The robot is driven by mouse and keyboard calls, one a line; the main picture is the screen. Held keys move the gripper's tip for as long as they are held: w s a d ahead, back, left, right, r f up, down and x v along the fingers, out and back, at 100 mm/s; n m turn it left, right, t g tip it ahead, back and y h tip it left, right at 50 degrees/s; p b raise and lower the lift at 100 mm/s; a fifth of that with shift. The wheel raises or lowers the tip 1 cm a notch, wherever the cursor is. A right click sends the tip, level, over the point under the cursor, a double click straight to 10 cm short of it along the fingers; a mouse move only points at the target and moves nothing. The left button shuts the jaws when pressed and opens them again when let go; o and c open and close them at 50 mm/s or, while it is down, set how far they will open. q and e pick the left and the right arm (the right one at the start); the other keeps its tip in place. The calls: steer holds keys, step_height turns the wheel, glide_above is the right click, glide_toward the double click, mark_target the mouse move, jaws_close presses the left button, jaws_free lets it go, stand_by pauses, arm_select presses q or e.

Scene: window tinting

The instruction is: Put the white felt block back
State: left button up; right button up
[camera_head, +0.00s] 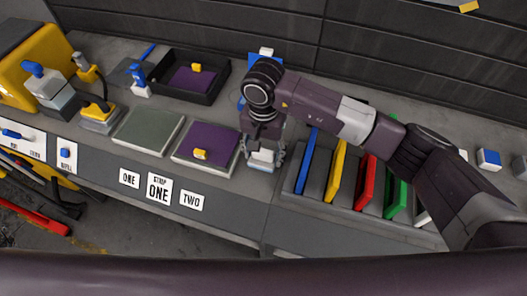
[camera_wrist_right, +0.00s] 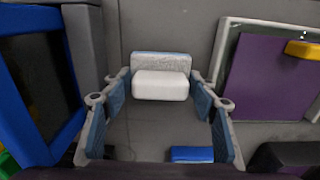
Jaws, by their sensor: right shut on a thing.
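The white felt block (camera_wrist_right: 160,84) is between the fingers of my right gripper (camera_wrist_right: 160,104) in the right wrist view. It has a speckled grey face and a thin blue edge. In the head view the white block (camera_head: 262,157) shows low between the fingertips of my right gripper (camera_head: 263,152), which point down at the counter. The gripper is shut on it, between the purple-topped plate and the slotted rack. Whether the block touches the counter I cannot tell. My left gripper is not in view.
The rack (camera_head: 290,190) with blue, yellow, red and green pieces stands to the right. The plate with purple film (camera_head: 208,143) and a yellow knob lies left. A black tray (camera_head: 215,93) is behind. A blue-and-white block (camera_head: 489,158) lies far right.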

steer(key=shift+f, duration=0.45)
steer(key=shift+f+b, duration=0.2)
steer(key=shift+b, duration=0.1)
steer(key=o, duration=1.1)
steer(key=shift+r, duration=0.1)
